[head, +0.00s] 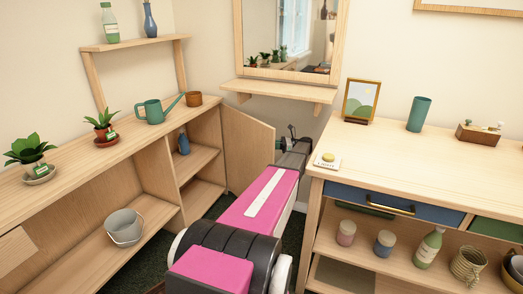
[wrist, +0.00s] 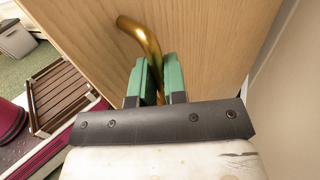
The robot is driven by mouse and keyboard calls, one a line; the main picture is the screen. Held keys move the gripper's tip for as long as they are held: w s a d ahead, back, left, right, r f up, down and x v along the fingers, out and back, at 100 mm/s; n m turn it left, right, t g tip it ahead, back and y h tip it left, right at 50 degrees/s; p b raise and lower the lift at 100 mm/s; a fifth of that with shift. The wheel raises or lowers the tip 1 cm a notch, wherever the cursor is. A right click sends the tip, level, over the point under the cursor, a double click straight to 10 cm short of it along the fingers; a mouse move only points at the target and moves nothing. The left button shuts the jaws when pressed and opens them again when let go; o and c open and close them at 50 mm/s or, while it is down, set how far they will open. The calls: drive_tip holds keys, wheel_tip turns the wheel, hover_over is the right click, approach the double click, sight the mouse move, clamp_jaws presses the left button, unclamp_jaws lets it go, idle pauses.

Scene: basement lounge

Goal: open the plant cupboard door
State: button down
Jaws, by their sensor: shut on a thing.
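The plant cupboard (head: 85,175) runs along the left wall in the head view, with potted plants on its top. Its wooden door (head: 246,148) stands swung out at the right end, and the shelves behind it are open to view. In the wrist view the door (wrist: 210,45) fills most of the picture, with a curved brass handle (wrist: 138,32). My gripper (wrist: 161,82) has its green fingers shut on the handle. In the head view my gripper (head: 281,144) is at the door's far side, and the handle is hidden there.
A wooden desk (head: 331,162) with a blue drawer (head: 370,198) stands close to the right of my arm. A grey bucket (head: 124,227) and a blue bottle (head: 184,142) are inside the cupboard. A wall shelf (head: 282,91) hangs above the door. A slatted wooden thing (wrist: 60,95) lies low in the wrist view.

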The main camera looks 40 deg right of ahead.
drive_tip(key=shift+w+d, duration=0.25)
drive_tip(key=shift+d, duration=0.4)
drive_tip(key=c, duration=1.2)
unclamp_jaws()
drive_tip(key=shift+w+a, duration=0.1)
